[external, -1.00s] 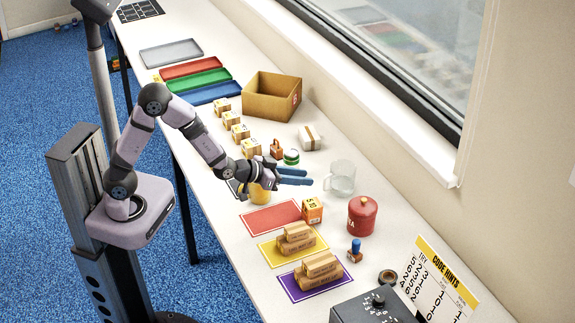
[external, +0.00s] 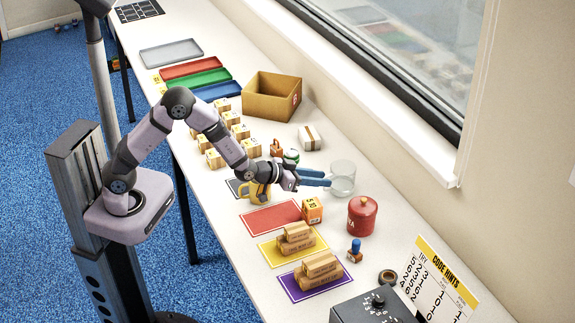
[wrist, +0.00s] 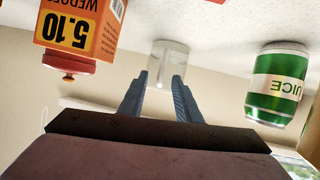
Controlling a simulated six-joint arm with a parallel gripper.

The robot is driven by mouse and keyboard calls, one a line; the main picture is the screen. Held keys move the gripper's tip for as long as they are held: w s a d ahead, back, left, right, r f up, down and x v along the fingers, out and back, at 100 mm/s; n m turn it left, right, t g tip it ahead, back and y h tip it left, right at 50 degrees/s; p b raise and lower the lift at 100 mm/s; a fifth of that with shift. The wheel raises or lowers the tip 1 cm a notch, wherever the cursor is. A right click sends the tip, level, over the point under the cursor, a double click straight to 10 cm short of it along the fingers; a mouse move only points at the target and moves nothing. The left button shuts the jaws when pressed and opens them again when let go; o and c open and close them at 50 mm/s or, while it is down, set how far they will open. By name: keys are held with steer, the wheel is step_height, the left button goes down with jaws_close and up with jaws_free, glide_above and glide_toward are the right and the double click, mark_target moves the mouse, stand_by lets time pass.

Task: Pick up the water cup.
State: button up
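The water cup is a clear glass cup (external: 344,176) standing upright on the white table, towards the window side. In the wrist view the glass cup (wrist: 168,58) is ahead of the fingers, roughly in line with the gap between them. My gripper (external: 329,178) has blue fingers pointing at the cup from the left, low over the table. In the wrist view my gripper (wrist: 154,80) has its fingers apart with nothing clearly held. The tips reach or overlap the cup's near side; I cannot tell whether they touch it.
An orange box (external: 312,210) and red canister (external: 362,215) stand in front of the cup. A green juice can (wrist: 280,84) is beside it, partly hidden externally. A yellow mug (external: 262,190) sits below my wrist. A white package (external: 309,138) lies behind.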

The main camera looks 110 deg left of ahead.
steer(key=shift+w+a+f, duration=0.1)
steer(key=shift+w+a, duration=0.05)
steer(key=shift+w, duration=0.05)
jaws_close()
steer(key=shift+r, duration=0.25)
stand_by(0.3)
step_height(320, 180, up, 9)
steer(key=b, duration=0.1)
steer(key=shift+r, duration=0.2)
stand_by(0.8)
steer(key=shift+r, duration=0.1)
stand_by(0.7)
